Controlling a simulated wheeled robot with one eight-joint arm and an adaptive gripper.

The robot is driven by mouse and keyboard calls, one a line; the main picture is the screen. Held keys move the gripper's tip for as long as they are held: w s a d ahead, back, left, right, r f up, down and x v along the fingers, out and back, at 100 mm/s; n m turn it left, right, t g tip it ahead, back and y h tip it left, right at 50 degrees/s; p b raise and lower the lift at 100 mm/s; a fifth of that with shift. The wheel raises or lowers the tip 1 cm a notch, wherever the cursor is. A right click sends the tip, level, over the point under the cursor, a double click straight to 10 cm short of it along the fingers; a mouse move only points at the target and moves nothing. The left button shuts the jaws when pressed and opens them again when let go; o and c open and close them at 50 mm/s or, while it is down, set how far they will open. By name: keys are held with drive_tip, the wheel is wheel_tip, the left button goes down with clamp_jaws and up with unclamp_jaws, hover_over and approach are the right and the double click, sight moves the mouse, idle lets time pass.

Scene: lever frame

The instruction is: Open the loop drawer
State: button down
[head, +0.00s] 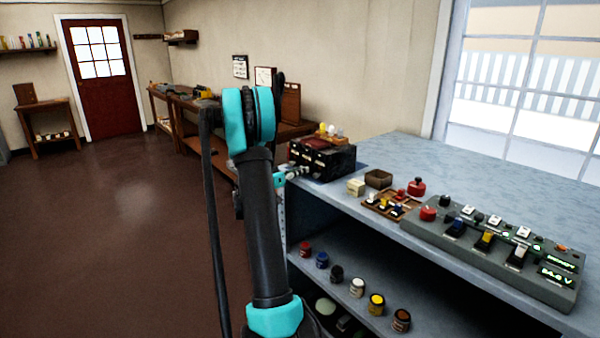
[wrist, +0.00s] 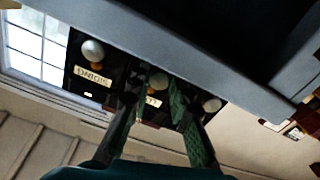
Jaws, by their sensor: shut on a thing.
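A black drawer box (head: 322,158) stands at the far left end of the grey bench top. In the wrist view its dark drawer fronts have pale round knobs. The left front has a pale label (wrist: 88,75) that appears to read SIDING, upside down. My gripper (wrist: 157,92) is shut on the middle knob (wrist: 158,81), with one finger on each side. The middle label (wrist: 154,101) is mostly hidden by my fingers, so its word is unclear. A third knob (wrist: 212,104) is to the right. I cannot tell whether the middle drawer stands out.
Small items stand on top of the box. A small brown box (head: 378,179), a wooden tray (head: 398,209) and a grey control panel (head: 480,262) with switches are on the bench top. Several small pots line the shelf below. The floor to the left is clear.

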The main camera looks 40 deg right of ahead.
drive_tip(key=shift+a, duration=0.1)
drive_tip(key=a, duration=0.8)
drive_tip(key=shift+s, duration=0.35)
drive_tip(key=c, duration=1.4)
unclamp_jaws()
drive_tip(key=shift+o, duration=0.2)
drive_tip(key=a, duration=1.2)
drive_tip(key=shift+s, duration=0.45)
